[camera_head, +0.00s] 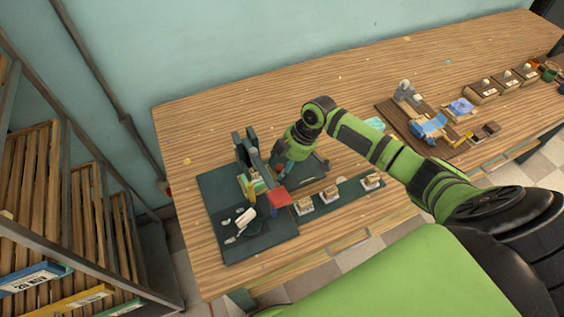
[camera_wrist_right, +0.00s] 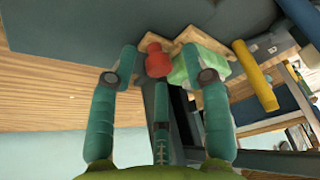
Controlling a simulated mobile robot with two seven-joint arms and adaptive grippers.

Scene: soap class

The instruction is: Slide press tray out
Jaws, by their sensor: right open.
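The dark press (camera_head: 246,158) stands on a dark green mat (camera_head: 225,190) at the left of the table. In the right wrist view, a red knob (camera_wrist_right: 157,62) sits at the edge of a light wooden part (camera_wrist_right: 203,38), which I take to be the press tray. A pale green block (camera_wrist_right: 200,66) lies against that wood. My right gripper (camera_head: 279,170) is at the press's right side. In the wrist view its teal fingers (camera_wrist_right: 168,70) are spread apart, with the red knob between them in the picture. Contact cannot be told. My left gripper is not seen.
A red piece (camera_head: 277,198) and a white object (camera_head: 246,217) are on the mat's near side. Several small blocks on paper (camera_head: 330,194) line a dark strip to the right. A wooden board with tools (camera_head: 432,128) lies farther right. The table's back left is clear.

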